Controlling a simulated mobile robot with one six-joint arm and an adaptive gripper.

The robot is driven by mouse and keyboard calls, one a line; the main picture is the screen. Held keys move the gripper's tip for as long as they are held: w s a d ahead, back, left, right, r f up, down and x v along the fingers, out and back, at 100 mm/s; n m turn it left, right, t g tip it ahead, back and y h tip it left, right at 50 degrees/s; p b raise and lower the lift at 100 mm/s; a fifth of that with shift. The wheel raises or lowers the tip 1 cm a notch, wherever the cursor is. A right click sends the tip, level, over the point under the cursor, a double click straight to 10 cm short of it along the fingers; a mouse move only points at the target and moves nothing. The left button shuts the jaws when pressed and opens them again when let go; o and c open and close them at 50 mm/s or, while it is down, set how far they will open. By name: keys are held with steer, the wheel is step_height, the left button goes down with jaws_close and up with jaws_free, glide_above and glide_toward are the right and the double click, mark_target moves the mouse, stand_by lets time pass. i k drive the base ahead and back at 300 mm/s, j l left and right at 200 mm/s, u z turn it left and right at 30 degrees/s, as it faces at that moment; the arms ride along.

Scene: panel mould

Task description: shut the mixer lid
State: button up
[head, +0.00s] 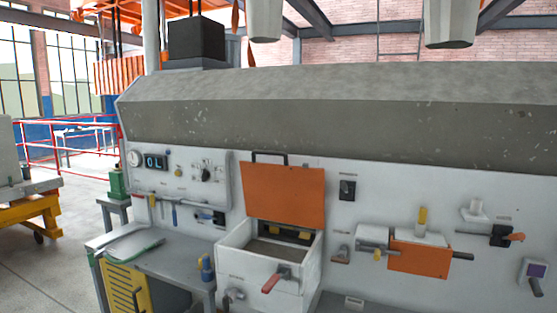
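The orange lid (284,193) stands raised, nearly upright, against the panel behind the white open-topped mixer box (240,262). A dark bar handle (270,154) is at the lid's upper edge. The box's inside shows below the lid, with a dark slot and yellowish parts at its back. A red-handled lever (276,281) sits on the box's front. My gripper is not in view.
A grey workbench (180,262) with a flat tray stands left of the box. Right of it, a second orange plate (420,259), valves and switches project from the white panel (350,215). A grey sloped hood (330,110) overhangs the panel.

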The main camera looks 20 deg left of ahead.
mark_target(287, 193)
steer(key=i+j, duration=0.25)
steer(key=j, duration=0.15)
steer(key=i+j, duration=0.45)
steer(key=j, duration=0.3)
